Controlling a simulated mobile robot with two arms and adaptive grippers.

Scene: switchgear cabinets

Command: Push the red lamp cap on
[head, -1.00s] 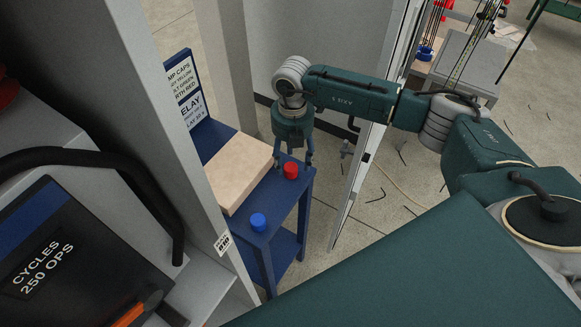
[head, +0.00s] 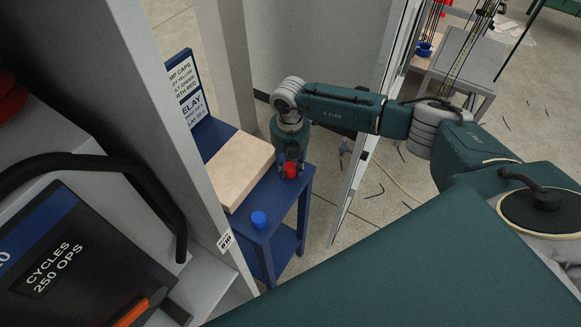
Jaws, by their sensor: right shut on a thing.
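The red lamp cap (head: 291,170) stands on the blue stand (head: 275,212), near its right edge. My right gripper (head: 290,168) points down over the cap, with its fingers around it. It is shut on the red cap, which still appears to rest at the stand's top surface. The fingertips are small and partly hide the cap. A blue cap (head: 259,220) stands on the same stand, nearer the front corner and apart from the gripper. My left gripper is not in view. No lamp for the red cap can be made out.
A beige block (head: 238,172) lies on the stand beside the gripper. A sign board (head: 186,90) rises at the stand's back. A grey cabinet post (head: 170,130) and a black handle (head: 130,180) are at left. An open door edge (head: 372,150) stands right of the stand.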

